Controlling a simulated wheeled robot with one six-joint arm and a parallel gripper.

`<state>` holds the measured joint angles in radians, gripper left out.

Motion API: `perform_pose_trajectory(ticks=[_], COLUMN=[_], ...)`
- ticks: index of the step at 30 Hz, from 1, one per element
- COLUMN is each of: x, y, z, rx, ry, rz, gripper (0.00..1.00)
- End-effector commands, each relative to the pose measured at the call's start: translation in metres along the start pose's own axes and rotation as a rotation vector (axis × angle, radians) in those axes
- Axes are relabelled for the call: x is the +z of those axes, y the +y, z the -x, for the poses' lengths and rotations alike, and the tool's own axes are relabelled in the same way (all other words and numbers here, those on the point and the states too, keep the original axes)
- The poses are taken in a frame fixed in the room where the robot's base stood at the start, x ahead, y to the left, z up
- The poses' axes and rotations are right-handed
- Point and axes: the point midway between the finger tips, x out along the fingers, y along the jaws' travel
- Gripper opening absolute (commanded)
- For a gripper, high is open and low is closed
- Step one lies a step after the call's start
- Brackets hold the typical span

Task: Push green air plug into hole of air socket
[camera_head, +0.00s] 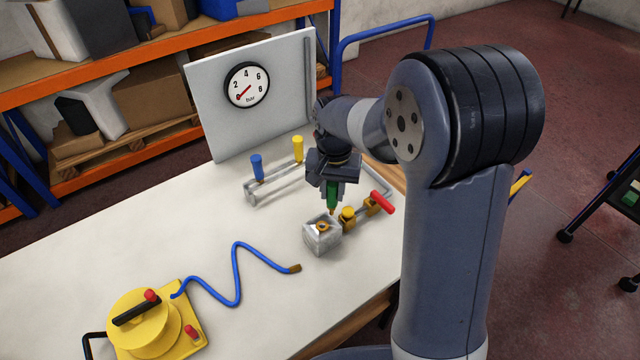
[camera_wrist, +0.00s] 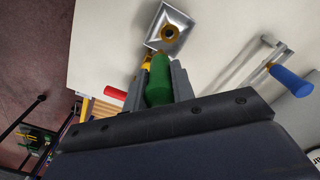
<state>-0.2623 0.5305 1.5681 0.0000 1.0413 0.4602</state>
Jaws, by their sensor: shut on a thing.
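The green air plug (camera_head: 333,195) is held upright in my gripper (camera_head: 334,188), its brass tip pointing down. In the wrist view the green plug (camera_wrist: 159,82) sits between the two grey fingers of my gripper (camera_wrist: 158,88). The air socket (camera_head: 322,235) is a silver block on the table with a brass ring and hole on top. It also shows in the wrist view (camera_wrist: 170,32). The plug tip is above the socket, near its back right side in the head view, and appears apart from it.
A brass valve with a red handle (camera_head: 381,202) stands just right of the socket. A rail with blue (camera_head: 257,167) and yellow (camera_head: 298,149) plugs lies behind. A gauge panel (camera_head: 247,85) stands at the back. A blue hose (camera_head: 237,272) runs to a yellow vacuum device (camera_head: 150,322) front left.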

Motion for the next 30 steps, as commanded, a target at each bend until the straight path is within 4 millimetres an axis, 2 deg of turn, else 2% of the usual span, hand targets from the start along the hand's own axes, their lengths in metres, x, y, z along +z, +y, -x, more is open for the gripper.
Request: perform_pose_trajectory(ticks=[1,5,20,30], x=[0.005,0.011,0.016,0.016], y=[-0.01,-0.021,-0.022,-0.021], z=[0.008,0.02,0.022,-0.008], rx=[-0.002,0.0,0.001,0.002], ry=[0.004,0.0,-0.001,-0.002], rz=[-0.011,-0.041,-0.045,-0.046], gripper=[0.01,0.01,0.01,0.01])
